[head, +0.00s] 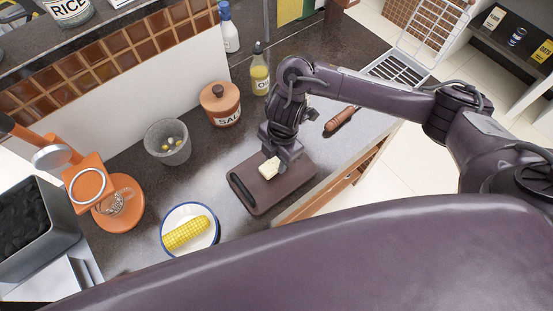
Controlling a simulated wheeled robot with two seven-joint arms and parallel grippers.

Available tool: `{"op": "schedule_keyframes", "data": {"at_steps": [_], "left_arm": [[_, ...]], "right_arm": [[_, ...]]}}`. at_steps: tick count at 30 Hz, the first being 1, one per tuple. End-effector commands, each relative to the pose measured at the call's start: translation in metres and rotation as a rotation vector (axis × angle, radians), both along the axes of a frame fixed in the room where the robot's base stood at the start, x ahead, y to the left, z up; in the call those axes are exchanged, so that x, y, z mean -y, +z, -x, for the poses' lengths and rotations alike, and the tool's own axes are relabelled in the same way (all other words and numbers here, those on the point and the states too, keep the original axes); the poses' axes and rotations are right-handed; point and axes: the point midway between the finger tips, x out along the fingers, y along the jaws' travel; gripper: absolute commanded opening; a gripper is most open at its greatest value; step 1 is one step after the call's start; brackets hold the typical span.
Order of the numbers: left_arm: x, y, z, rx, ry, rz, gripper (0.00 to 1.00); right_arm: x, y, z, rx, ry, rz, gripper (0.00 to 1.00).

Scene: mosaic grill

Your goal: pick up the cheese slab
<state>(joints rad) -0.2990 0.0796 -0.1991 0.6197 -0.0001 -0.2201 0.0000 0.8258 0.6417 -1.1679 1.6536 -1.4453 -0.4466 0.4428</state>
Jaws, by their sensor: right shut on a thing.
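The cheese slab (269,169) is a small pale yellow block at the brown cutting board (262,203). My right gripper (280,166) points down over the board and is shut on the cheese slab. The gripper hides part of the slab. I cannot tell whether the slab touches the board or is just above it. My left gripper is not in view.
A bowl with a corn cob (188,233) stands left of the board. A grey cup (168,142), a salt jar (221,104) and an oil bottle (259,72) stand behind. An orange mixer (121,203) is at left. A wooden-handled tool (341,119) lies right.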

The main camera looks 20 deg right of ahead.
Motion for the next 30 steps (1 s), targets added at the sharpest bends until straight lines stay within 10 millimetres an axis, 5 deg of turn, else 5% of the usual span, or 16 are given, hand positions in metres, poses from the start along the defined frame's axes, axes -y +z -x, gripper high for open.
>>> {"op": "schedule_keyframes", "data": {"at_steps": [18, 30], "left_arm": [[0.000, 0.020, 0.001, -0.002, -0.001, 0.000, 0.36], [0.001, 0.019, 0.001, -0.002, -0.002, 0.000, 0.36]], "right_arm": [[0.001, 0.132, -0.002, 0.006, 0.000, 0.002, 0.12], [0.000, 0.182, -0.001, 0.002, -0.001, 0.000, 0.12]]}}
